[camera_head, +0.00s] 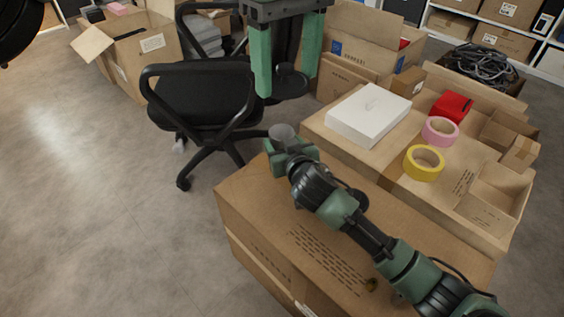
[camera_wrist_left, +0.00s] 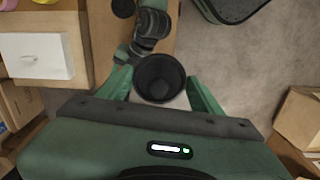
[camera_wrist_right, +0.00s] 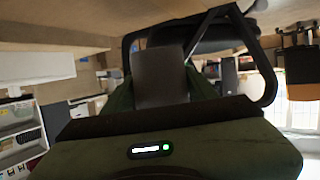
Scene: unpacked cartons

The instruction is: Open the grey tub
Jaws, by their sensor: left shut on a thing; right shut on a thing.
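The grey tub (camera_head: 282,131) is upright in my right gripper (camera_head: 290,150), above the near carton. It also shows as a plain grey cylinder between the fingers in the right wrist view (camera_wrist_right: 161,76). My left gripper (camera_head: 287,84) hangs above it, fingers pointing down. Between its fingertips is a dark round lid-like piece (camera_head: 289,82), which fills the gap between the fingers in the left wrist view (camera_wrist_left: 159,77). In the head view a gap shows between this piece and the tub. A grey edge of the tub shows below the dark piece in the left wrist view.
The near carton (camera_head: 255,210) lies under my right arm. An open carton (camera_head: 330,128) to the right bears a white box (camera_head: 368,114), pink tape (camera_head: 440,131), yellow tape (camera_head: 424,163) and a red box (camera_head: 452,106). A black chair (camera_head: 200,95) stands behind, left. The left floor is clear.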

